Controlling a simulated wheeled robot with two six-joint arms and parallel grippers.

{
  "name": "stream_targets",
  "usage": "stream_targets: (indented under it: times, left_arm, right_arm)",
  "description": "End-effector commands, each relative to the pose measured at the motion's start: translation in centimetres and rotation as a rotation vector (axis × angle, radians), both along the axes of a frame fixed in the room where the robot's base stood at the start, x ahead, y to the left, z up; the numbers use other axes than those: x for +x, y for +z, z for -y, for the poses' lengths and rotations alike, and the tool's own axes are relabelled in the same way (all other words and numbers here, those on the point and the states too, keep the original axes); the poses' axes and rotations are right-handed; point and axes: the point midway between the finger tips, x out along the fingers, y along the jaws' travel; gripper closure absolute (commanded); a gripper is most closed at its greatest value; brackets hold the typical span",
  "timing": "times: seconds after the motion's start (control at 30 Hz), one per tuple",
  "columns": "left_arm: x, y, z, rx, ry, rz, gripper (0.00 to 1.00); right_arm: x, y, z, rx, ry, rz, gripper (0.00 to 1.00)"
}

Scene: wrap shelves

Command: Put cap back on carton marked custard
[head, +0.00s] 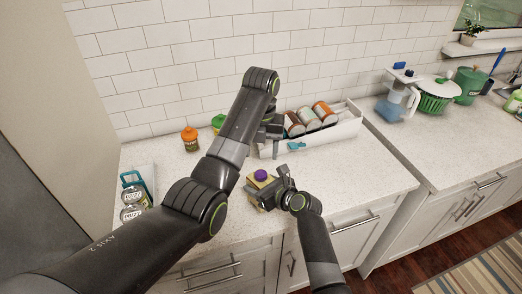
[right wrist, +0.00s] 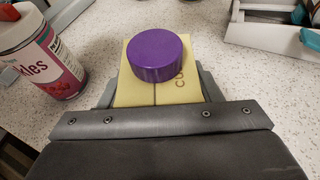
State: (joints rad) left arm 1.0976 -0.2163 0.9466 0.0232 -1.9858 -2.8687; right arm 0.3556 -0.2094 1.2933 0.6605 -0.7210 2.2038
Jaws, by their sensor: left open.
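The pale yellow carton (head: 254,184) stands on the counter near its front edge. In the right wrist view the carton (right wrist: 137,92) shows part of a word beginning "CU". A purple cap (head: 261,174) is at its top; in the right wrist view the cap (right wrist: 159,57) sits upright over the carton's top, and I cannot tell whether it is fully seated. My right gripper (head: 268,193) has its fingers against both sides of the carton, shut on it. My left gripper (head: 272,140) is open and empty, behind the carton, beside the white bin.
A white bin (head: 345,131) with several cans stands behind. An orange-capped bottle (head: 190,140) is at the back left, and a rack with cans (head: 131,214) is at the left. A jar (right wrist: 45,52) stands left of the carton. Counter to the carton's right is clear.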

Motion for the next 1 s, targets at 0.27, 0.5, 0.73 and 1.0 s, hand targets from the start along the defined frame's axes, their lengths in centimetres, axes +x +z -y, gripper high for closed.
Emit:
stream_targets:
  times: [0.27,0.5,0.73,1.0]
  left_arm:
    - [0.0,0.0,0.0,0.000,0.000,0.000,0.44]
    - [0.0,0.0,0.0,0.000,0.000,0.000,0.44]
    - [0.0,0.0,0.0,0.000,0.000,0.000,0.44]
    - [0.0,-0.1,0.0,0.000,0.000,0.000,0.44]
  right_arm:
    - [0.0,0.0,0.0,0.000,-0.001,0.001,0.20]
    - [-0.1,0.2,0.2,0.001,-0.001,0.002,0.20]
    - [-1.7,1.0,1.5,0.001,-0.003,0.003,0.20]
    - [-4.6,2.4,4.1,-0.001,-0.003,0.002,0.20]
